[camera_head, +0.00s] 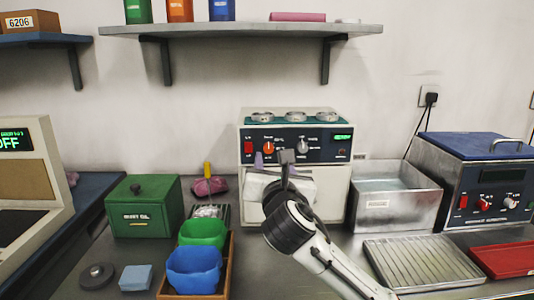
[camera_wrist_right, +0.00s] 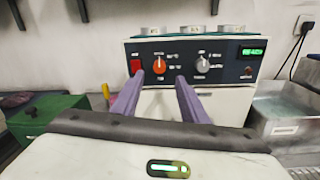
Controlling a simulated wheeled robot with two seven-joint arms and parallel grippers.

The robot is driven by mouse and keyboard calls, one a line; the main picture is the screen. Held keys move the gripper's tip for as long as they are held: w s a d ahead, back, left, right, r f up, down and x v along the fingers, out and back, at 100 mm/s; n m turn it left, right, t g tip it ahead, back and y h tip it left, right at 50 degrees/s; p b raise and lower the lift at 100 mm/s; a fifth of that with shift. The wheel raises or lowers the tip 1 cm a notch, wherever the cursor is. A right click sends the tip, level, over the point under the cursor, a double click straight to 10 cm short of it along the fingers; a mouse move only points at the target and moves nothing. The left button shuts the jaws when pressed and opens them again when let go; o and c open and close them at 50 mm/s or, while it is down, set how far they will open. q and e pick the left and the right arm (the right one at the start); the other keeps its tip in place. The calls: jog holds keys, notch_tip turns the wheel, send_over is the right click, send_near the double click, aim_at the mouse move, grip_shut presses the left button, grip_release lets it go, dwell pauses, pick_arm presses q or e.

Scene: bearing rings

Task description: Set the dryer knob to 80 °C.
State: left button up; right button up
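The dryer (camera_head: 310,186) is a white box with a dark front panel in the middle of the head view. Its orange knob (camera_head: 268,147) sits left of a grey knob (camera_head: 302,147). In the right wrist view the orange knob (camera_wrist_right: 159,66) shows small white marks around it, too blurred to read surely. My right gripper (camera_head: 273,160) is in front of the panel, just below the knobs. In the wrist view its two purple fingers (camera_wrist_right: 158,88) stand apart with nothing between them, pointing towards the orange knob without visibly gripping it. My left gripper is out of view.
A red switch (camera_wrist_right: 135,67) and a green display (camera_wrist_right: 252,52) flank the knobs. A metal basin (camera_head: 396,210) and a blue-lidded machine (camera_head: 478,150) stand right. A green box (camera_head: 144,217), green bin (camera_head: 203,233) and blue bin (camera_head: 194,272) are left. A shelf (camera_head: 200,30) hangs above.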

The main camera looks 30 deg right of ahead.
aim_at(269, 151)
jog(key=x, duration=0.7)
jog(key=shift+f, duration=0.15)
grip_shut()
